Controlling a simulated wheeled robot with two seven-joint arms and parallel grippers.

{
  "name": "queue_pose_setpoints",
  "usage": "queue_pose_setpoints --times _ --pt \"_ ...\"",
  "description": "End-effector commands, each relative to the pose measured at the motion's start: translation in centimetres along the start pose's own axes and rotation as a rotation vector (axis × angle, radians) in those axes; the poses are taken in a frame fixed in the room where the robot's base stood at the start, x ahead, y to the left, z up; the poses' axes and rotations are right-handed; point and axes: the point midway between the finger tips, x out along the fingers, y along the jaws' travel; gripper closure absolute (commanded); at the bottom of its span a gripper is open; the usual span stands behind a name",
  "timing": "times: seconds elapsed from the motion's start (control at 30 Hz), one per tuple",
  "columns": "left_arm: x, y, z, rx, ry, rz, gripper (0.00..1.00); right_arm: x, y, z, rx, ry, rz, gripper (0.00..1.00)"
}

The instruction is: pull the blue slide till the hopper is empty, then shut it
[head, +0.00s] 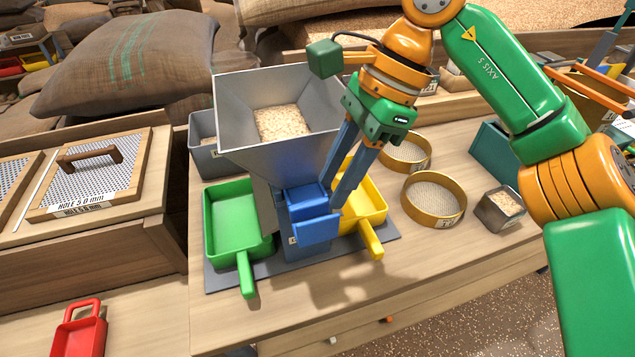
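The grey hopper (240,95) stands at the middle of the bench, with a patch of pale grain (283,122) low inside it. Below its spout is a blue slide (317,229), a flat plate at the front of a blue housing (305,200). My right gripper (330,198) reaches down from the upper right, its two long fingers slightly apart. Their tips are right beside the blue parts; I cannot tell whether they grip the slide. A green scoop tray (228,212) lies left of the housing and a yellow one (372,208) right. My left gripper is out of view.
Two round sieves (434,213) and a small grain-filled box (500,210) stand on the bench to the right. A sack (135,65) and a framed screen (90,172) are at the left. A red scoop (78,335) lies at the lower left. The front bench top is clear.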

Motion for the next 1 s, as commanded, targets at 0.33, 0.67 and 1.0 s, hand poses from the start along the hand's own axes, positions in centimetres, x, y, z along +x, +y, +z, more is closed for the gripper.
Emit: queue_pose_setpoints --times 0.33,0.67,1.0 --pt "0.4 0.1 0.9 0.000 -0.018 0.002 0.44 6.1 0.0 0.0 -0.001 -0.001 0.003 0.61" --pt "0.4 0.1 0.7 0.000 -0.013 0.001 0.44 7.0 0.0 0.1 0.001 -0.003 0.001 0.64" --pt "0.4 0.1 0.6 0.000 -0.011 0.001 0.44 6.9 0.0 0.0 0.002 -0.003 0.001 1.00"
